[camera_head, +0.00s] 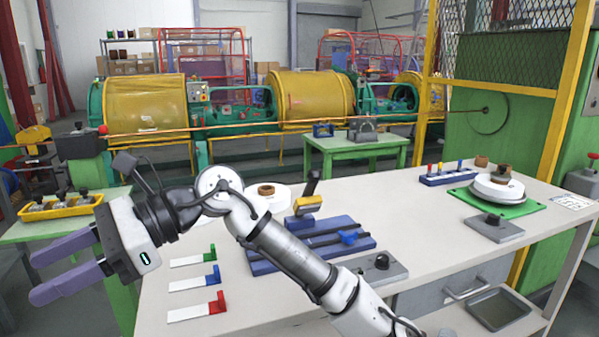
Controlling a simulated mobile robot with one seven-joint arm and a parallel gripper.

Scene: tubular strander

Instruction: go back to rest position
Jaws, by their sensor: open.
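My gripper (66,264) is at the left of the view, its two purple fingers spread apart and pointing left, with nothing between them. It is held beyond the left end of the white workbench (420,225), above the floor area there. My arm reaches across the bench from the lower right and hides part of its top, including part of the blue fixture (352,238) with a black handle.
Green (209,256), blue (213,275) and red (217,303) tagged white strips lie at the bench's left. A yellow tray (60,207) stands on a green table. At right are a blue peg rack (449,177), a green mat (525,209) with a white spool, and a yellow frame (562,100).

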